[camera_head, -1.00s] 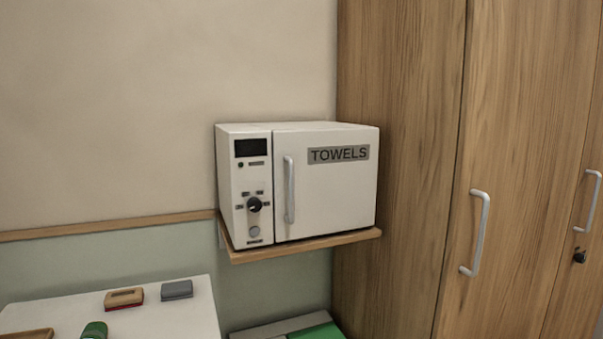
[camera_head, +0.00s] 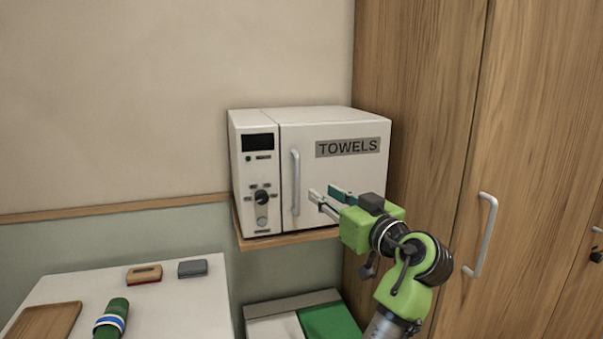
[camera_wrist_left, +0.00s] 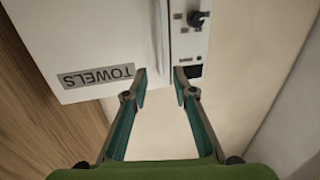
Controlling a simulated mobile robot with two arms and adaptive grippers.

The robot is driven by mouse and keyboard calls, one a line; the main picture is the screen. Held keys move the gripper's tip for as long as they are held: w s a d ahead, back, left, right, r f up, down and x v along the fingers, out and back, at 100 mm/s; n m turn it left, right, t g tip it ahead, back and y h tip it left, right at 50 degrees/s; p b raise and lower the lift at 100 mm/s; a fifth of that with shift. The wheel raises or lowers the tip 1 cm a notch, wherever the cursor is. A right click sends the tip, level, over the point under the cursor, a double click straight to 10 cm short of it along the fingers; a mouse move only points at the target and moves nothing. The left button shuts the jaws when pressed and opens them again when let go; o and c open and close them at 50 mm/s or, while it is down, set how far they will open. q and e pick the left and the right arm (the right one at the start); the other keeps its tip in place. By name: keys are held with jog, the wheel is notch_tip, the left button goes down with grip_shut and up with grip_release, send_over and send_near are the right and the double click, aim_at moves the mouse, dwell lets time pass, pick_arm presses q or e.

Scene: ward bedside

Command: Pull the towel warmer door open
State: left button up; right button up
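The white towel warmer (camera_head: 310,128) has a grey "TOWELS" label and sits on a wooden shelf. Its door (camera_head: 340,172) is closed, with a vertical grey handle (camera_head: 295,182) near the door's left edge. My left gripper (camera_head: 323,193) is open and empty in front of the door, just right of the handle in the head view. In the left wrist view the picture is upside down; the open fingers (camera_wrist_left: 160,78) stand apart, with the handle (camera_wrist_left: 160,38) beyond and between them, not touched. My right gripper is not in view.
A control panel with a knob (camera_head: 262,197) is left of the door. A wooden wardrobe (camera_head: 425,95) stands close on the right. Below left, a white table (camera_head: 185,300) holds a green bottle (camera_head: 112,318), a brush and a tray. A box with green (camera_head: 328,322) is below the shelf.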

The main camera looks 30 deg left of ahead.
aim_at(299, 178)
pick_arm(q)
jog(key=p+x, duration=0.5)
jog(key=x, duration=0.7)
jog(key=shift+w+a, duration=0.1)
jog(key=shift+a, duration=0.05)
jog(key=shift+w+a+f+p, duration=0.15)
jog(key=shift+w+a+p, duration=0.2)
jog(key=shift+a, duration=0.15)
grip_shut()
